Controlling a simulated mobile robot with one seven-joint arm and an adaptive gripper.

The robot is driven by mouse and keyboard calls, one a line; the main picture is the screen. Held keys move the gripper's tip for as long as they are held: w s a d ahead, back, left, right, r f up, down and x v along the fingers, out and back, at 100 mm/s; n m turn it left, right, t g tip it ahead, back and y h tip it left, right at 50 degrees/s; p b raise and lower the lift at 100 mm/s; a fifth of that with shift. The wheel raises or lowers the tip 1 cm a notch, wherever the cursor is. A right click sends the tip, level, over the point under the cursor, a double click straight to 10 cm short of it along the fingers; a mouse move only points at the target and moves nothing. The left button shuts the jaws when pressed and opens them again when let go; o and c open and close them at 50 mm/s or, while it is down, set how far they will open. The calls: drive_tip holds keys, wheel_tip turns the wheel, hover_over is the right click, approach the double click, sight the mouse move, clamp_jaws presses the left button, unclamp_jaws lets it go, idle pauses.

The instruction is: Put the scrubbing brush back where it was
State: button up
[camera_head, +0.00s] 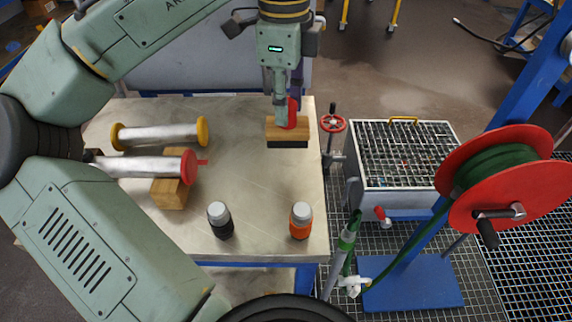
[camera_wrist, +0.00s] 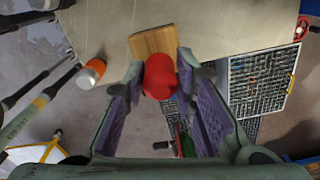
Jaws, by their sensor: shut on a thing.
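The scrubbing brush (camera_head: 288,132) has a wooden block, dark bristles facing down and a red handle on top. It is at the right side of the metal-topped table (camera_head: 245,190), near the right edge. My gripper (camera_head: 286,112) points down from above and is shut on the red handle. In the wrist view, the red handle (camera_wrist: 160,78) sits between my fingers (camera_wrist: 161,68), with the wooden block beyond it. The brush looks level. I cannot tell whether the bristles touch the tabletop.
Two flanged pipe pieces, one yellow-ended (camera_head: 160,135) and one red-ended (camera_head: 145,167), lie at the left by a wooden block (camera_head: 168,194). A black bottle (camera_head: 220,221) and an orange bottle (camera_head: 300,221) stand in front. A grated basin (camera_head: 403,155) and hose reel (camera_head: 500,180) are right.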

wheel_tip(320, 180, down, 9)
drive_tip(key=shift+f, duration=0.15)
drive_tip(key=shift+f, duration=0.1)
idle(0.3)
drive_tip(key=o, duration=1)
wheel_tip(320, 180, up, 12)
drive_tip(key=shift+r, duration=0.15)
drive_tip(key=shift+s, duration=0.1)
